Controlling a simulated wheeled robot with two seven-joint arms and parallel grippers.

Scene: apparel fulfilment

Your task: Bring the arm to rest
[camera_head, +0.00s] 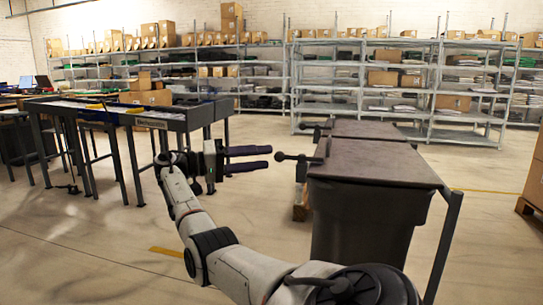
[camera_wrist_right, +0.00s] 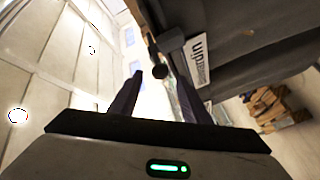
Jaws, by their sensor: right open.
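My right arm comes in from the bottom of the head view, and my right gripper (camera_head: 269,158) is stretched out over open floor. Its two dark fingers are apart with nothing between them. The wrist view shows the same fingers (camera_wrist_right: 158,88) open and empty. The fingertips are near the handle (camera_head: 300,158) of a dark lidded bin (camera_head: 375,210), with a small gap in the head view. My left gripper is not in view.
A dark metal table (camera_head: 155,118) stands at left. A second lidded bin (camera_head: 365,129) stands behind the near one. Metal shelves (camera_head: 330,105) with boxes line the back. A label (camera_wrist_right: 199,63) shows on a dark surface in the wrist view. The floor (camera_head: 90,250) at lower left is clear.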

